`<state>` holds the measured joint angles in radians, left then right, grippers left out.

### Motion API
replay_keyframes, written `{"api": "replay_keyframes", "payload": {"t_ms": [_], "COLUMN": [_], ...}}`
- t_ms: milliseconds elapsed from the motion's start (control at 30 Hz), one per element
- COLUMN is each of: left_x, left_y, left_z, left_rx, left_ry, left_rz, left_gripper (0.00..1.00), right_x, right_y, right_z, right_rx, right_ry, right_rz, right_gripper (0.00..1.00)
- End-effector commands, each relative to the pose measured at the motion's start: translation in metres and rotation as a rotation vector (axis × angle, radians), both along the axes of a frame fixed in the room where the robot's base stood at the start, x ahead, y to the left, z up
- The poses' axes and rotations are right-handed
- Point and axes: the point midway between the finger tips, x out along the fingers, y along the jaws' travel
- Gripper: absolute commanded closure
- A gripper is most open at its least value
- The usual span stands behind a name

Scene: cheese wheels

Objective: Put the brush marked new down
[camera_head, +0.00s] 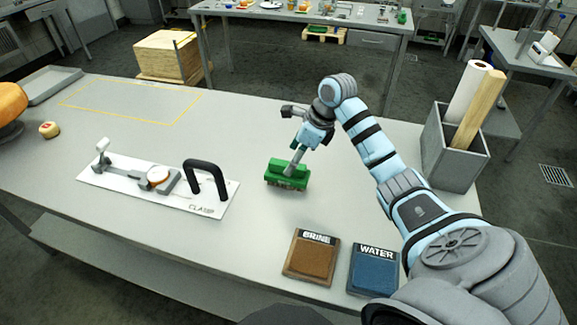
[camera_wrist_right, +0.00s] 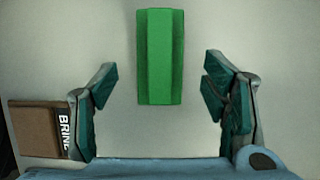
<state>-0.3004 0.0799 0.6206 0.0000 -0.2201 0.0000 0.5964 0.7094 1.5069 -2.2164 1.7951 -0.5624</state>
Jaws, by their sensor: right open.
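A green brush (camera_head: 287,173) sits on the grey table, bristles down, right of the clamp board. No marking on it is readable. My right gripper (camera_head: 297,158) is just above and beside it, partly overlapping it in the head view. In the right wrist view the brush (camera_wrist_right: 160,55) shows as a green block between the two spread fingers of the right gripper (camera_wrist_right: 160,88), with a clear gap on both sides. The right gripper is open and holds nothing. My left gripper is in neither view.
A brown pad marked BRINE (camera_head: 311,259) and a blue pad marked WATER (camera_head: 374,271) lie at the front edge. A clamp board (camera_head: 130,187) with a black handle is left. A grey bin (camera_head: 447,150) stands right. A yellow-outlined area (camera_head: 130,101) at back left is clear.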

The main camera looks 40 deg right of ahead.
Motion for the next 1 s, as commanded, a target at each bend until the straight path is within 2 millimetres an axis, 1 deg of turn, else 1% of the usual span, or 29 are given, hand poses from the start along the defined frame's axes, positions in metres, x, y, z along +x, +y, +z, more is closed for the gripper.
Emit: {"api": "replay_keyframes", "payload": {"t_ms": [33, 100, 200, 300, 400, 867, 933, 967, 1000], "left_x": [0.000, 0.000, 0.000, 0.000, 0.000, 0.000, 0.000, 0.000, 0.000], "left_y": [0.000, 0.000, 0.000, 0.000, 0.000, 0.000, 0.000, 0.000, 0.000], "left_z": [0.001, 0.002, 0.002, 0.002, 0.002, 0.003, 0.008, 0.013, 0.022], "left_rx": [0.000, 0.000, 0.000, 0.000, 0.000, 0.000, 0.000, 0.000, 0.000], "left_ry": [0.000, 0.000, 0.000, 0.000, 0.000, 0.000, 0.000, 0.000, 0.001], "left_rz": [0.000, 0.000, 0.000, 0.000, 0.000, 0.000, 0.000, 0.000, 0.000], "left_gripper": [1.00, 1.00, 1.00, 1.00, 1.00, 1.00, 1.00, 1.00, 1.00], "right_x": [-0.004, -0.010, -0.017, -0.021, -0.022, -0.022, -0.022, -0.022, -0.022], "right_y": [-0.004, -0.008, -0.013, -0.014, -0.015, -0.015, -0.015, -0.015, -0.015], "right_z": [0.015, 0.032, 0.051, 0.062, 0.064, 0.064, 0.070, 0.075, 0.084], "right_rx": [-0.006, -0.003, -0.002, -0.001, 0.001, 0.000, 0.000, 0.000, 0.001], "right_ry": [-0.003, -0.002, -0.001, -0.001, 0.001, 0.001, 0.001, 0.001, 0.001], "right_rz": [0.000, -0.001, -0.001, 0.001, 0.000, 0.000, 0.000, 0.000, 0.000], "right_gripper": [0.32, 0.32, 0.32, 0.32, 0.32, 0.32, 0.32, 0.32, 0.32]}}
